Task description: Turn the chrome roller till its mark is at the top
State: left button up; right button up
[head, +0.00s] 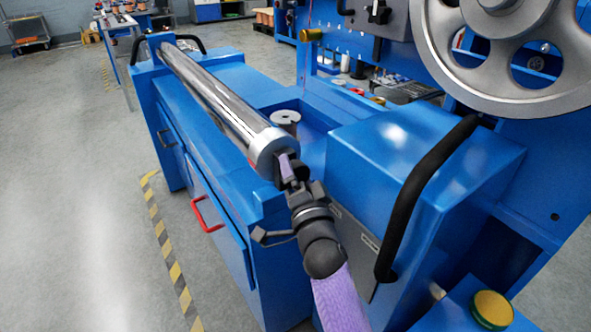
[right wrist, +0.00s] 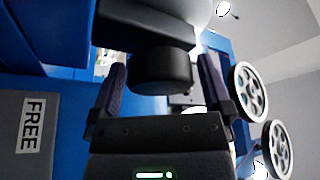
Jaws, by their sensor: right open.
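The chrome roller (head: 215,92) lies across the blue machine frame, running from the far left to its thick near end collar (head: 270,145). I cannot make out its mark; dark reflections streak its side. My right gripper (head: 288,168) is at the near end of the roller. In the right wrist view a dark round shaft end (right wrist: 162,75) sits between the two spread fingers of my right gripper (right wrist: 160,88), with gaps on both sides. The gripper is open around it. My left gripper is not in view.
A blue housing (head: 385,150) with a black bar handle (head: 425,190) stands right of my right arm. A large spoked pulley (head: 440,45) hangs at upper right. A red handle (head: 207,215) juts from the machine's front.

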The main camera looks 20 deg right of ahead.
jog(key=c, duration=1.1)
jog(key=n+t+y, duration=0.1)
jog(key=n, duration=0.2)
jog(key=shift+n, duration=0.3)
jog(key=shift+n+t+y, duration=0.25)
jog(key=shift+n+y, duration=0.5)
jog(key=shift+n, duration=0.6)
jog(key=shift+n+t+y, duration=0.25)
jog(key=shift+n+y, duration=0.5)
jog(key=shift+n, duration=0.6)
